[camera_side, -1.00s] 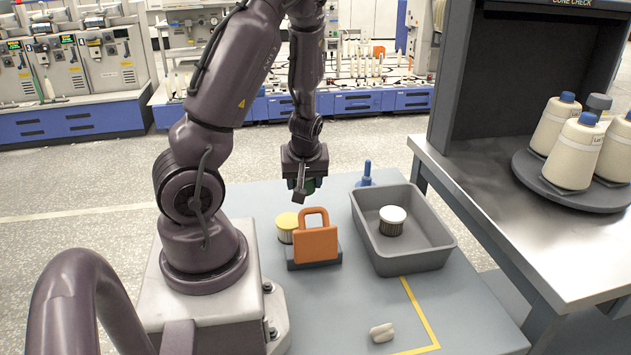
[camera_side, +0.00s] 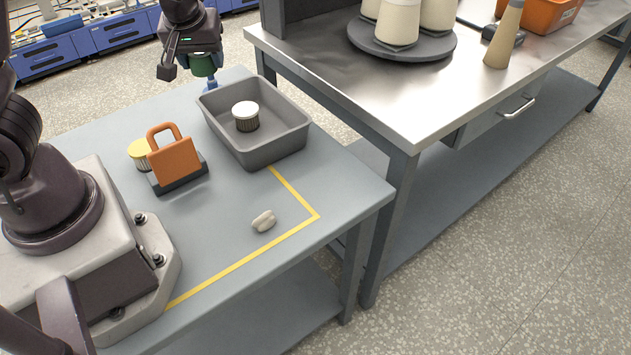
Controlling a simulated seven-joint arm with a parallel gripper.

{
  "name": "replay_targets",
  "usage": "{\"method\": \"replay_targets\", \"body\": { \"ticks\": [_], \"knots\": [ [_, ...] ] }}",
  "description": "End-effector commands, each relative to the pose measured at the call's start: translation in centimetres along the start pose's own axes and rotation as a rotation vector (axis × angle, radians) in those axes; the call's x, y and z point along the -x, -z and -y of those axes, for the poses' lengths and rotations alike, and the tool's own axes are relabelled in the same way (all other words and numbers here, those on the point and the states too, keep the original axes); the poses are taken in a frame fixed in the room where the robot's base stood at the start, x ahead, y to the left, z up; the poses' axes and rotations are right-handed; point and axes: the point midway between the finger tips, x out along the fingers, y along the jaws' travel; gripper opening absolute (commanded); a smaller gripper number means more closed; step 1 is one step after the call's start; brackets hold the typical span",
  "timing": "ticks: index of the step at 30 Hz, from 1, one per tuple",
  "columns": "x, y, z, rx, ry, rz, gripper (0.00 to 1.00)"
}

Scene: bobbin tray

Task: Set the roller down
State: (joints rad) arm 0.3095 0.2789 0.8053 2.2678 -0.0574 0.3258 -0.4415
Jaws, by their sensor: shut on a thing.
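My gripper (camera_side: 190,66) is shut on a green roller (camera_side: 204,65) and holds it above the far side of the table, beyond the tray's far left corner. The jaws partly hide the roller. A grey tray (camera_side: 283,143) stands on the table to the right, and a white-topped roller (camera_side: 245,116) stands upright inside it. A yellow-topped roller (camera_side: 140,154) stands on the table at left, partly hidden behind an orange block with a handle (camera_side: 176,162) on a dark base.
A blue object (camera_side: 211,84) shows just below the held roller, mostly hidden behind the tray. A small pale piece (camera_side: 263,221) lies near the yellow tape line (camera_side: 298,197). A metal bench (camera_side: 400,95) with cones stands at right. The table's front middle is clear.

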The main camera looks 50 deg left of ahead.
Motion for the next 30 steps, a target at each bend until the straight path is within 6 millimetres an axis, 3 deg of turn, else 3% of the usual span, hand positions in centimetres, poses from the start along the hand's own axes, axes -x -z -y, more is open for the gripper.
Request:
{"method": "replay_targets", "body": {
  "ticks": [1, 6, 16, 20, 30],
  "knots": [
    [1.3, 0.5, -2.6, -0.074, -0.036, -0.005, 0.27],
    [4.7, 0.6, -8.3, -0.248, -0.106, -0.002, 0.27],
    [9.3, -1.2, -15.6, -0.484, -0.201, 0.001, 0.27],
    [8.8, -2.3, -17.1, -0.550, -0.225, 0.004, 0.27],
    [3.6, -4.4, -17.9, -0.634, -0.261, 0.008, 0.27]
  ]
}}
